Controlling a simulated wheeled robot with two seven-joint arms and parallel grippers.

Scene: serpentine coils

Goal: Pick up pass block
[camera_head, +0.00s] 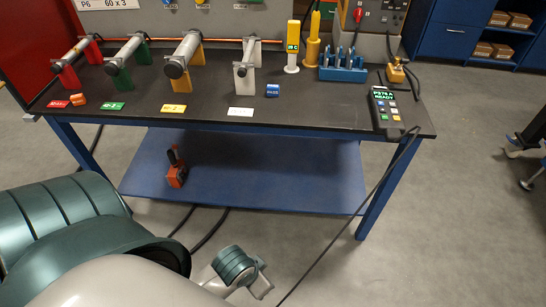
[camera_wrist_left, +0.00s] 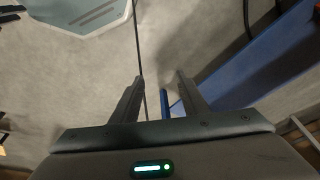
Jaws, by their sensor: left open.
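A small blue block (camera_head: 272,90) with pale lettering lies on the dark bench top, right of the white label card. A small orange block (camera_head: 78,99) lies at the bench's left end beside the red card. The lettering is too small to read, so I cannot tell for sure which is the pass block. My left gripper (camera_wrist_left: 161,78) is open and empty in the left wrist view, over the grey floor with a blue bar nearby. In the head view my left arm's end is low, in front of the bench and well below the blocks. My right gripper is not in view.
The bench (camera_head: 310,116) carries several metal cylinders on coloured stands, yellow tools (camera_head: 312,45), a blue rack (camera_head: 343,68) and a handheld meter (camera_head: 386,112) with a trailing cable. An orange-red tool (camera_head: 176,172) stands on the blue lower shelf (camera_head: 270,180).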

